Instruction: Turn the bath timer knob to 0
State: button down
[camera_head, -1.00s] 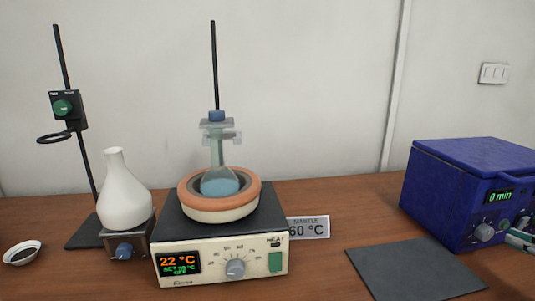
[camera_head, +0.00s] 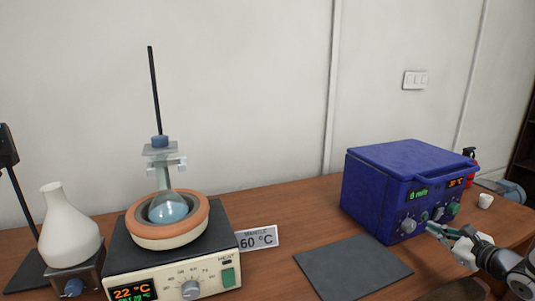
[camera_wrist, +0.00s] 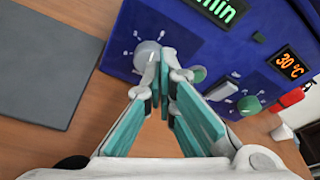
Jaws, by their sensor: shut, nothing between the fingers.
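The blue bath (camera_head: 390,190) stands at the right of the bench, with a green timer display (camera_head: 418,193) reading in minutes. Its digit is hard to read now. The grey timer knob (camera_head: 408,225) is on the front panel at lower left. In the wrist view the knob (camera_wrist: 147,56) is just left of my gripper's tips, partly covered by them. My gripper (camera_wrist: 164,62) is shut and empty, its tips at the knob; I cannot tell whether they touch it. My gripper (camera_head: 431,229) also shows in front of the panel in the head view.
A dark mat (camera_head: 350,267) lies left of the bath. The heating mantle (camera_head: 168,268) holds a flask. A white cup (camera_head: 485,201) stands at right.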

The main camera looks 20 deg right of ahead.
aim_at(409, 226)
jog(key=x, duration=0.1)
jog(key=b+x, duration=0.1)
jog(key=x, duration=0.3)
jog(key=shift+a+r+b, duration=0.35)
jog(key=shift+r, duration=0.05)
jog(key=shift+w+r, duration=0.15)
jog(key=shift+w, duration=0.3)
